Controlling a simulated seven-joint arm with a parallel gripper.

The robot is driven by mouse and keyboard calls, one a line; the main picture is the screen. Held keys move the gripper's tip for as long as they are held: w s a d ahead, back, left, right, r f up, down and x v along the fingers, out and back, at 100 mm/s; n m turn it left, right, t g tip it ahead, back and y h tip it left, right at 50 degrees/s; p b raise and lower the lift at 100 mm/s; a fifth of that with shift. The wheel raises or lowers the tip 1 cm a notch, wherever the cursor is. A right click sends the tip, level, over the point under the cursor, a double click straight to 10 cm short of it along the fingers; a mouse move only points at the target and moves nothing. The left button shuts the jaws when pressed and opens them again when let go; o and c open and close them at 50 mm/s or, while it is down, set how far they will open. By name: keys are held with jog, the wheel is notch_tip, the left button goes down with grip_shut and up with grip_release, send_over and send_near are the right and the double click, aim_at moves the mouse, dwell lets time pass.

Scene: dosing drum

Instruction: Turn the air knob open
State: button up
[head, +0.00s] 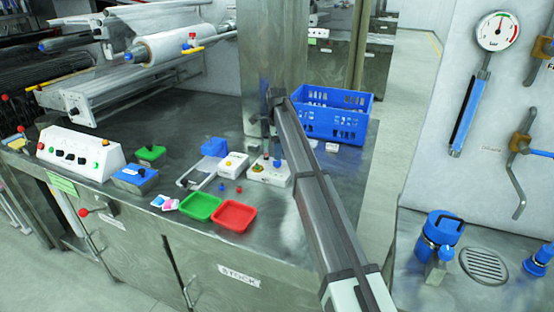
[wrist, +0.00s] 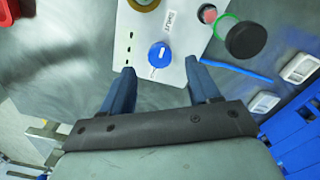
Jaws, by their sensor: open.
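The air knob appears to be the blue round knob (wrist: 160,56) with a white pointer line, on a white box (wrist: 143,28). A small label, hard to read, sits beside it. In the head view the box (head: 268,174) stands on the steel bench, mostly below the end of my arm. My gripper (wrist: 159,68) is open, with its two blue fingers spread on either side of the knob's near edge. I see no contact with the knob. I cannot tell how high the fingertips are above it.
A black round knob (wrist: 246,40) with a green ring, a red button (wrist: 208,14) and a blue hose (wrist: 236,71) are close by on the right. A blue crate (head: 345,125) stands behind. Green (head: 200,207) and red (head: 233,217) trays lie in front.

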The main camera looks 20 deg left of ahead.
aim_at(277, 164)
jog(key=shift+s+f, duration=0.1)
jog(key=shift+f, duration=2.05)
jog(key=shift+c, duration=0.2)
jog(key=c, duration=1)
